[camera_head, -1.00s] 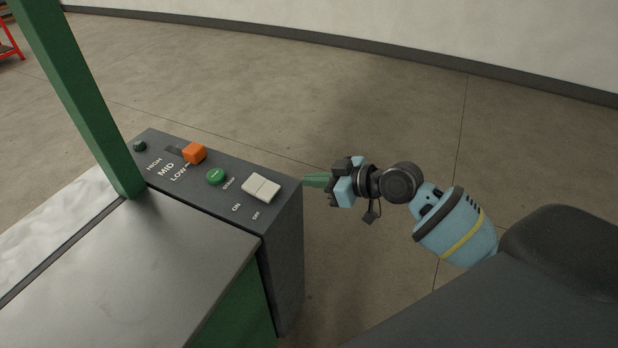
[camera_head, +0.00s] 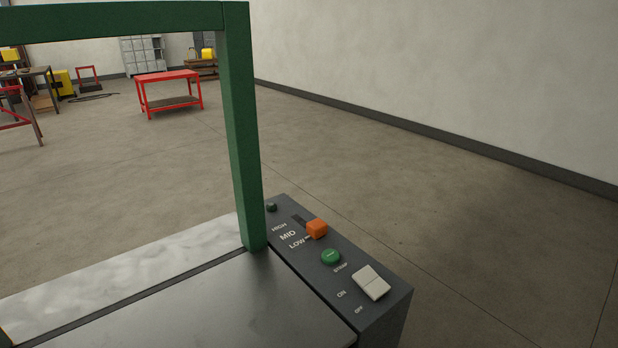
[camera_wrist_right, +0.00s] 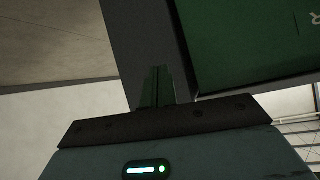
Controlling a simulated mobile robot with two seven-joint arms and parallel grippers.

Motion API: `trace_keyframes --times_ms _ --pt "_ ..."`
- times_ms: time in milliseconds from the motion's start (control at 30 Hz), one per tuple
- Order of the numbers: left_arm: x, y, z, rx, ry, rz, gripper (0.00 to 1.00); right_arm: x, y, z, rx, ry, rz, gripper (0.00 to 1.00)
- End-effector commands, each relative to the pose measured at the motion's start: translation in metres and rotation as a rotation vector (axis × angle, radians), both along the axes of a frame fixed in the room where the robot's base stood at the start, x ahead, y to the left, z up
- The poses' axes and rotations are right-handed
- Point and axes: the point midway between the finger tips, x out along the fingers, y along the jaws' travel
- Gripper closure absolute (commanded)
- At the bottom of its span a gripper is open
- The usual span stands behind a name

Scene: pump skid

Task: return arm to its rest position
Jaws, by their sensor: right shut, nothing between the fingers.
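My right gripper (camera_wrist_right: 157,86) shows in the right wrist view with its narrow green fingers together and nothing between them. The fingers point up the picture toward the dark grey side of a machine. I cannot tell whether they touch it. The right arm is out of the head view now. My left gripper is in neither view.
The control panel (camera_head: 345,318) carries an orange knob (camera_head: 317,229) by LOW, a green button (camera_head: 330,257) and a white ON/OFF switch (camera_head: 371,282). A green frame post (camera_head: 243,140) rises beside it. A red table (camera_head: 168,77) stands far back. Floor right of the panel is clear.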

Motion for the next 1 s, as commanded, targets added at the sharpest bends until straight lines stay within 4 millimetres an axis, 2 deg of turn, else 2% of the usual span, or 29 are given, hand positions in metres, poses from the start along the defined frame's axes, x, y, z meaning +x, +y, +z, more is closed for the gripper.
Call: trace_keyframes --times_ms 33,200,300,400,500,600,1000 --pt "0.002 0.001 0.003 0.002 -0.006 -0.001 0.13 -0.026 0.004 -0.014 -0.003 0.028 -0.027 1.0" --pt "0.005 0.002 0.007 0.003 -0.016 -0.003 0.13 -0.103 0.012 -0.047 -0.041 0.1 -0.108 1.0" --pt "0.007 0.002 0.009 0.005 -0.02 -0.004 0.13 -0.142 0.015 -0.058 -0.065 0.133 -0.144 1.0" --pt "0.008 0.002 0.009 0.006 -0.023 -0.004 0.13 -0.17 0.017 -0.063 -0.085 0.157 -0.166 1.0" --pt "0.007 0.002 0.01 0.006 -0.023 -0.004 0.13 -0.187 0.018 -0.066 -0.099 0.17 -0.178 1.0" --pt "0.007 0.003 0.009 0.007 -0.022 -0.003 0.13 -0.194 0.019 -0.067 -0.106 0.176 -0.183 1.0" --pt "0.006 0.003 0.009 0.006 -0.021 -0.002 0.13 -0.195 0.018 -0.067 -0.107 0.177 -0.183 1.0"
